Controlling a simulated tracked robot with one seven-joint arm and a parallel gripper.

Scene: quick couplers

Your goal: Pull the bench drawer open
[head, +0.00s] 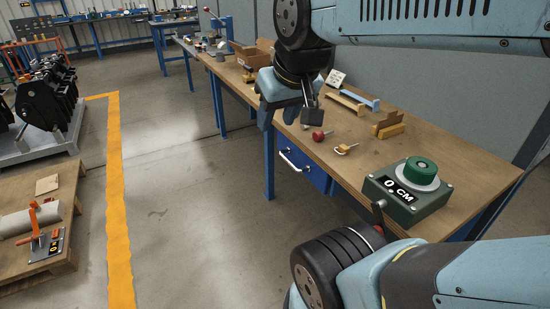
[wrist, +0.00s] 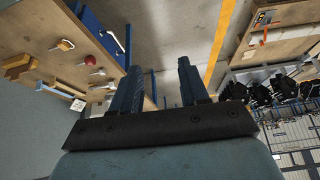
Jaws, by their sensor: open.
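The bench drawer (head: 312,173) has a blue front under the near edge of the wooden workbench (head: 440,150) and looks shut. Its pale bar handle (head: 291,161) runs along the front. In the wrist view the drawer (wrist: 92,22) and handle (wrist: 112,40) lie at the upper left, upside down. My gripper (head: 279,118) is above the bench edge, up and slightly left of the handle in the head view, apart from it. In the wrist view its two fingers (wrist: 159,64) are spread with nothing between them.
On the bench are a red knob (head: 319,135), an orange-handled piece (head: 346,149), and a green button box (head: 410,195) marked "0 CM". A blue bench leg (head: 268,160) stands left of the drawer. The floor (head: 180,190) in front is clear up to a yellow line.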

